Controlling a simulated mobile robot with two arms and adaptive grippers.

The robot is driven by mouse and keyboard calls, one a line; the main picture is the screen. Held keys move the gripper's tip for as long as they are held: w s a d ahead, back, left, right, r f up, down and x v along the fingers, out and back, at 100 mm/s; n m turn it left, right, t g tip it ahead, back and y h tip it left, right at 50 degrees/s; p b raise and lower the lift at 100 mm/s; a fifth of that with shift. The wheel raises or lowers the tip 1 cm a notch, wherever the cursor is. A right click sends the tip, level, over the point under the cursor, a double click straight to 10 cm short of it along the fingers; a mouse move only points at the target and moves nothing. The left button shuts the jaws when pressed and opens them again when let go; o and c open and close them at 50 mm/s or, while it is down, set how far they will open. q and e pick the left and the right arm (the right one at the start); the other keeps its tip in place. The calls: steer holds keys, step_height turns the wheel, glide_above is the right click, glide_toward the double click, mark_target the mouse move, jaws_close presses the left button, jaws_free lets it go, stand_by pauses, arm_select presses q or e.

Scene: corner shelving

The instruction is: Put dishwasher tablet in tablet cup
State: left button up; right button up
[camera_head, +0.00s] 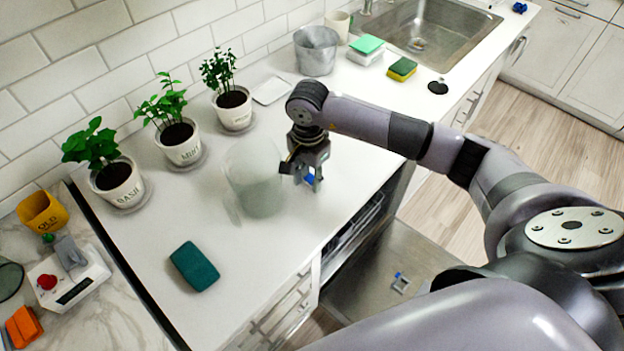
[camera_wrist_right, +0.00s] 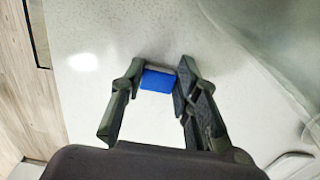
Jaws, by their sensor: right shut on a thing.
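The blue dishwasher tablet (camera_wrist_right: 157,81) is between the fingertips of my right gripper (camera_wrist_right: 160,73), which is shut on it. In the head view my right gripper (camera_head: 311,182) points down over the counter, just right of a frosted translucent container (camera_head: 255,180), with the blue of the tablet (camera_head: 309,179) between its fingers. A small pale square piece with a blue part (camera_head: 400,284) is on the open dishwasher door (camera_head: 375,265); it looks like the tablet cup, but is too small to be sure. My left gripper is not in view.
Potted herbs (camera_head: 180,140) line the wall. A teal sponge (camera_head: 194,266) lies on the counter. A grey bin (camera_head: 316,50), sponges (camera_head: 402,69) and the sink (camera_head: 428,30) are at the back. The counter between the teal sponge and its front edge is clear.

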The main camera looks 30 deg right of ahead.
steer(key=shift+r, duration=0.1)
steer(key=shift+c, duration=0.2)
steer(key=shift+w+r, duration=0.1)
steer(key=shift+r, duration=0.35)
step_height(320, 180, up, 19)
steer(key=b, duration=0.3)
